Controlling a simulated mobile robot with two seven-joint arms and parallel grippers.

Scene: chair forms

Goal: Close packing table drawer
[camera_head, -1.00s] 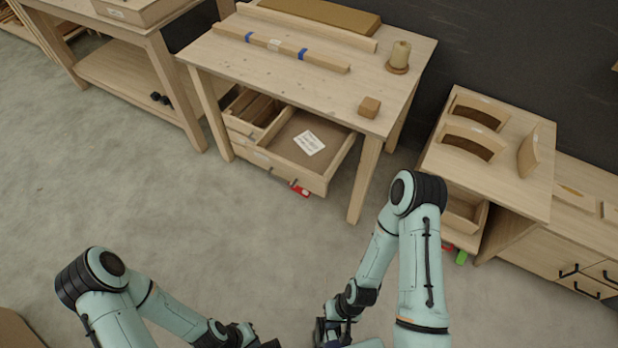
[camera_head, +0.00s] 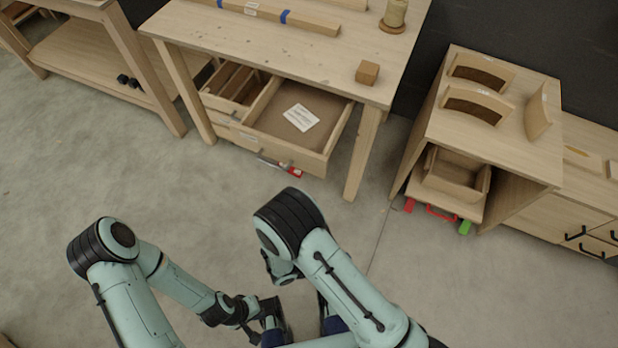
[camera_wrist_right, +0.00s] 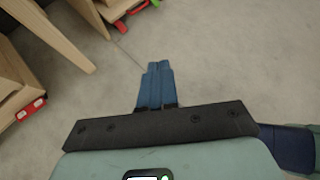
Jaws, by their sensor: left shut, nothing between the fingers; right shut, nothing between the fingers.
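The packing table (camera_head: 330,62) is wooden and stands at the upper middle of the head view. Its drawer (camera_head: 315,160) is pulled out, showing a brown bottom with a white paper. A grey handle with a red part (camera_head: 290,172) is on the drawer front. My left gripper (camera_head: 272,338) is shut and empty at the bottom of the head view, apart from the drawer. My right gripper (camera_wrist_right: 158,68) is shut and empty over bare floor in the right wrist view; in the head view its arm mostly hides it.
A wooden block (camera_head: 367,72) sits near the table's front corner. A second wooden unit (camera_head: 500,115) stands at right, with an open drawer with red and green parts (camera_head: 440,212). A table leg (camera_head: 362,155) stands beside the packing drawer. The floor (camera_head: 180,180) in front is clear.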

